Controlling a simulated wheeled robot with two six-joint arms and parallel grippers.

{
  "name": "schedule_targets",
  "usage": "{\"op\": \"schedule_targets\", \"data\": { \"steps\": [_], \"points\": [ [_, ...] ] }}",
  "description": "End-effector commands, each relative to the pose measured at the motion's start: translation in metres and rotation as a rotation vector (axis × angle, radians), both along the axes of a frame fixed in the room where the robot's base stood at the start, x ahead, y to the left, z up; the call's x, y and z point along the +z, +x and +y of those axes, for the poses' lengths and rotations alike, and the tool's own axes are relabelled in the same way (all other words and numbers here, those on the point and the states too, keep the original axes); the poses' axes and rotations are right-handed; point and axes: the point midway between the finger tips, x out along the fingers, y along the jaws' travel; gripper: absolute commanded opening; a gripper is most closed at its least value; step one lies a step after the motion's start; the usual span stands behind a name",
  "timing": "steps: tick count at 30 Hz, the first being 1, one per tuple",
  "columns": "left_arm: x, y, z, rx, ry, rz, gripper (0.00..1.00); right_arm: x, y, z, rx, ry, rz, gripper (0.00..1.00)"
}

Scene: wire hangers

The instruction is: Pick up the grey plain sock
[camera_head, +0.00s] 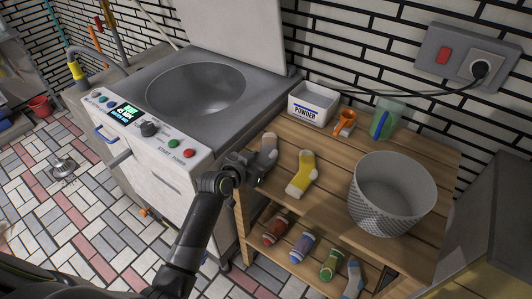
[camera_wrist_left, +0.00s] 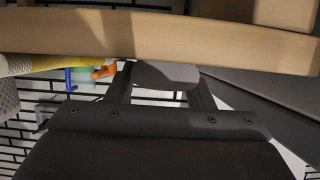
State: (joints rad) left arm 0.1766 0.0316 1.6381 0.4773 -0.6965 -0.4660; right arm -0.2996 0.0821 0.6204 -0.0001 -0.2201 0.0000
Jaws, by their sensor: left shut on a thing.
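The grey plain sock (camera_head: 267,148) is at the left end of the wooden shelf top, beside the washing machine. My left gripper (camera_head: 248,170) is at its near end and shut on it. In the left wrist view the two dark fingers (camera_wrist_left: 162,88) sit on either side of the grey sock (camera_wrist_left: 165,74), partly hidden by a wooden edge. I cannot tell whether the sock is clear of the shelf. My right gripper is not in view.
A yellow and white sock (camera_head: 301,174) lies just right of the grey one. A perforated white basket (camera_head: 391,195), powder box (camera_head: 312,104), orange cup (camera_head: 344,122) and green container (camera_head: 387,119) share the wooden top (camera_head: 325,207). Several socks lie on the lower shelf. The washing machine (camera_head: 190,105) stands left.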

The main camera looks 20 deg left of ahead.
Motion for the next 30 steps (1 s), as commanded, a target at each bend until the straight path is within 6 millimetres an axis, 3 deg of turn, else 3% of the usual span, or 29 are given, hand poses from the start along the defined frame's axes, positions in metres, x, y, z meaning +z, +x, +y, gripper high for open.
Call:
{"op": "schedule_targets", "data": {
  "steps": [10,21,23,30],
  "points": [
    [0.007,0.0,0.0,0.0,0.0,-0.003,0.26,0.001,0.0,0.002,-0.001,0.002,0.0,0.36],
    [0.077,0.001,0.0,-0.002,0.001,-0.007,0.26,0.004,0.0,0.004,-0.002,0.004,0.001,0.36],
    [0.085,0.001,0.0,-0.001,0.002,-0.004,0.2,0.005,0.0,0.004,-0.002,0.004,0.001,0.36],
    [0.101,0.0,0.0,0.0,0.001,0.0,0.2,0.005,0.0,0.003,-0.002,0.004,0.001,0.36]
  ]
}}
